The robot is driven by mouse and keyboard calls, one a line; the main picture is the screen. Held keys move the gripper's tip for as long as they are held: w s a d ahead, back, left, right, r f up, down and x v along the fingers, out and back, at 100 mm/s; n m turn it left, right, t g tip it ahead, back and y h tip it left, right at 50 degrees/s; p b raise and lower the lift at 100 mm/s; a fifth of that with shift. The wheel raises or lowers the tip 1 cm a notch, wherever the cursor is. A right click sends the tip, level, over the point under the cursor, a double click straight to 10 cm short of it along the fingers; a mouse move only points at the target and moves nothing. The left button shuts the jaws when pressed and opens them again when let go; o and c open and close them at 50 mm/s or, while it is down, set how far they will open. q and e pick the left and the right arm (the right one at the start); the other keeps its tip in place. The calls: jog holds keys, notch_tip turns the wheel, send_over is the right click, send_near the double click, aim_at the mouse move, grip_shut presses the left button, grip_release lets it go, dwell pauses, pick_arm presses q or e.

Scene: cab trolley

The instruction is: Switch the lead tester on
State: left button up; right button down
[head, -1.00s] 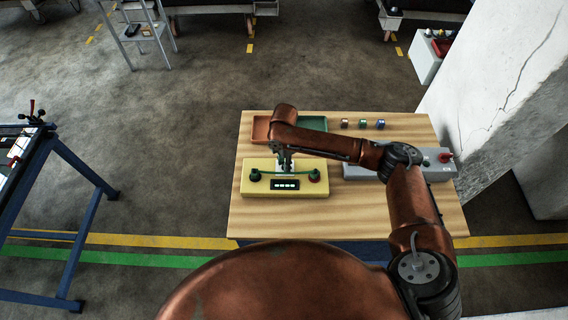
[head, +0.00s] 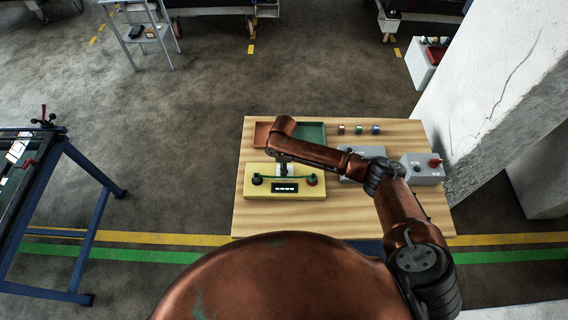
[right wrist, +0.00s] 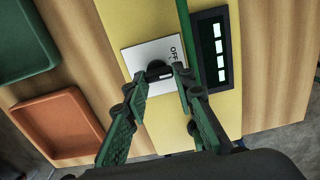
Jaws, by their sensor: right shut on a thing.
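The yellow lead tester (head: 257,192) sits near the left side of the wooden table. It has a dark display (head: 285,187) with several pale bars and a green lead (right wrist: 192,40) along its top. In the right wrist view, its black rotary switch (right wrist: 160,71) stands on a white plate (right wrist: 134,55) where the word OFF shows. My right gripper (right wrist: 158,74) is shut on this switch, one finger on each side. In the head view my right gripper (head: 283,168) is over the tester, mostly hidden by its arm. My left gripper is not in view.
An orange tray (head: 262,134) and a green tray (head: 311,133) lie behind the tester. Several small coloured reels (head: 359,129) stand at the back. A grey box with a red knob (head: 435,162) is at the right. A concrete pillar (head: 490,100) stands right of the table.

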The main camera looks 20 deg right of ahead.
jog(key=m+p, duration=0.4)
jog(key=shift+w+r, duration=0.1)
jog(key=shift+r, duration=0.05)
jog(key=shift+m+p, duration=0.8)
jog(key=shift+m, duration=0.1)
jog(key=shift+w, duration=0.1)
jog(key=c, duration=1.6)
grip_release()
notch_tip(320, 180, up, 12)
